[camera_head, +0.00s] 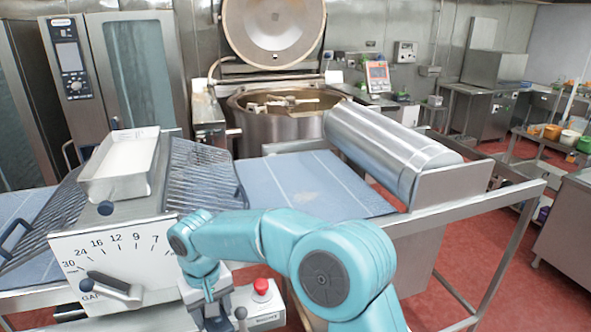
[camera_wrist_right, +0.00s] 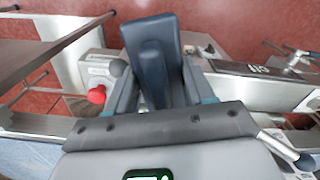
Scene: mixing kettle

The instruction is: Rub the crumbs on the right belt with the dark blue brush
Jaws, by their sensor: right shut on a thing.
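The right belt (camera_head: 315,185) is a blue-grey sheet with pale lines, right of the machine's middle. In the right wrist view the gripper (camera_wrist_right: 160,88) is shut on the dark blue brush (camera_wrist_right: 150,45), whose dark body stands out between the fingers. In the head view the brush is hard to tell from the gripper. My left gripper is not in view.
A red stop button (camera_head: 262,288) sits close to the right gripper. A dial panel with a lever (camera_head: 115,288) is at left. Wire guards (camera_head: 205,170) flank the metal hopper (camera_head: 125,165). A steel roller (camera_head: 385,145) lies at the belt's far right end. A kettle (camera_head: 285,120) stands behind.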

